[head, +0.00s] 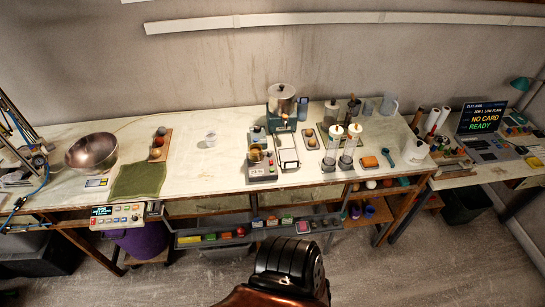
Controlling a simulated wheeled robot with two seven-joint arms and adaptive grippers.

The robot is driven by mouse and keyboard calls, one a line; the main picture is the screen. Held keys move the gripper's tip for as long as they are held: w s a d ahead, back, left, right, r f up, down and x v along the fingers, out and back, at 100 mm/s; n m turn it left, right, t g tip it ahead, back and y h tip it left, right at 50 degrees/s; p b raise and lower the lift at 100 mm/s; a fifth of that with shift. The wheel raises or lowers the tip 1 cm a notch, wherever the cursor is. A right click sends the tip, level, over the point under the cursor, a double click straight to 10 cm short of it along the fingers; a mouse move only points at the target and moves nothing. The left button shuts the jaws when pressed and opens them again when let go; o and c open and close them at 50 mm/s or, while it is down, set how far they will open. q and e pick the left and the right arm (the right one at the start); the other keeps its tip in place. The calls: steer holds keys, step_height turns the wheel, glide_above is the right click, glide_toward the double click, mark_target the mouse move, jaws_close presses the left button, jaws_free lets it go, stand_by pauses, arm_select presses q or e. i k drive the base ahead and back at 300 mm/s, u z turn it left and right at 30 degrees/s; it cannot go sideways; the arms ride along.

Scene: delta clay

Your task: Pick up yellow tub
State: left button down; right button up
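A small yellow tub (190,240) appears to sit at the left end of the left pull-out tray (212,243) below the bench top. It is small in the head view, so its shape is hard to make out. Small red and green items lie to its right in the same tray. Neither of my grippers can be made out in the head view. A dark ribbed part with a copper-brown piece, likely of my own body, rises at the bottom centre, apart from the tray.
The long bench (215,175) carries a metal bowl (91,152), a green cloth (138,180), a scale-like device (261,170) and glass cylinders (350,148). A second tray (303,227) holds coloured items. A purple bin (140,240) stands below left. The floor (420,270) in front is clear.

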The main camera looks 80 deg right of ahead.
mark_target(255, 149)
steer(key=z, duration=1.5)
